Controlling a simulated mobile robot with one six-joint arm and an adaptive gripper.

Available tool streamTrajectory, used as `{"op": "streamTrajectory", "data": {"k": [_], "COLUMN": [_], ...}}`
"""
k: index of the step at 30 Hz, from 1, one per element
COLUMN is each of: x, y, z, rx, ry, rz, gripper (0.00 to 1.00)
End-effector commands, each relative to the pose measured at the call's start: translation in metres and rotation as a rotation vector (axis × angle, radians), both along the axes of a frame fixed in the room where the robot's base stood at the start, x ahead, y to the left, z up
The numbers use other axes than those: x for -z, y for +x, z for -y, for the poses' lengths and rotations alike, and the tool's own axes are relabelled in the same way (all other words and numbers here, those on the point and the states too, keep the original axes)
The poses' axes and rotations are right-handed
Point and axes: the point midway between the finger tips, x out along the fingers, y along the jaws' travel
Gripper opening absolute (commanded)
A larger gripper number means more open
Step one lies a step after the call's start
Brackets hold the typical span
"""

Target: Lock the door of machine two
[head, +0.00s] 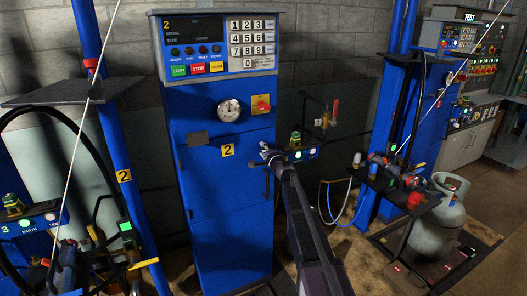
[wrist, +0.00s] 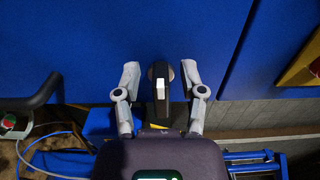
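Machine two is the tall blue cabinet (head: 225,215) in the head view, with a yellow "2" label on its front. Its door (wrist: 90,45) fills much of the wrist view as a blue panel and looks closed. A dark lock knob with a pale mark (wrist: 160,88) shows in the wrist view. My gripper (wrist: 162,90) is open, with one finger on each side of the knob and small gaps visible. In the head view my gripper (head: 268,155) is at the cabinet's right edge, hiding the knob. A black door handle (head: 267,182) is just below it.
A red switch on a yellow plate (head: 261,104) and a round gauge (head: 229,110) are above my gripper. A grey gas cylinder (head: 437,220) stands at right, and blue posts and hoses flank the cabinet.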

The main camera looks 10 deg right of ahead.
Motion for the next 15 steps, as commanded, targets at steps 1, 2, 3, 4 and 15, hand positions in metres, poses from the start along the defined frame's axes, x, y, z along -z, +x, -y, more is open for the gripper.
{"op": "streamTrajectory", "data": {"k": [1,2,3,4,15], "x": [0.0,0.0,0.0,0.0,0.0], "y": [0.0,0.0,0.0,0.0,-0.011], "z": [0.0,0.0,0.0,0.0,0.003], "rx": [0.0,0.0,0.0,0.0,0.0], "ry": [0.0,0.001,0.001,0.001,0.001], "rz": [0.0,0.0,0.0,0.0,0.0], "gripper": [0.54,0.54,0.54,0.54,0.54]}}
